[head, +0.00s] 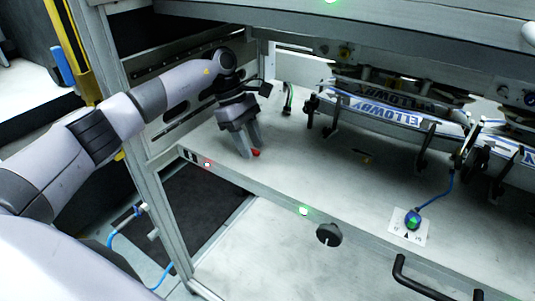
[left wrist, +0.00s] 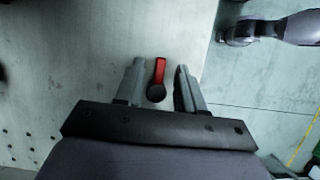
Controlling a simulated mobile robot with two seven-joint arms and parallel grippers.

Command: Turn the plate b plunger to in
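A small red lever (left wrist: 159,70) with a round black end (left wrist: 156,93) is on the pale metal plate. I take it for the plate b plunger, but no label on it is readable. In the head view only its red tip (head: 256,153) shows, beside my fingertips. My left gripper (head: 249,150) points down at the plate. In the left wrist view its fingers (left wrist: 159,82) are apart, one on each side of the lever, with a gap on both sides. Whether they reach the plate's height is unclear. My right gripper is not in view.
A blue-green knob (head: 412,219) sits on a small white marked plate to the right. Behind it, a rail with lettered strips (head: 400,115) and black clamps crosses the machine. A dark round knob (head: 329,235) and a black handle (head: 420,280) are at the front. The metal deck (head: 330,170) between is mostly clear.

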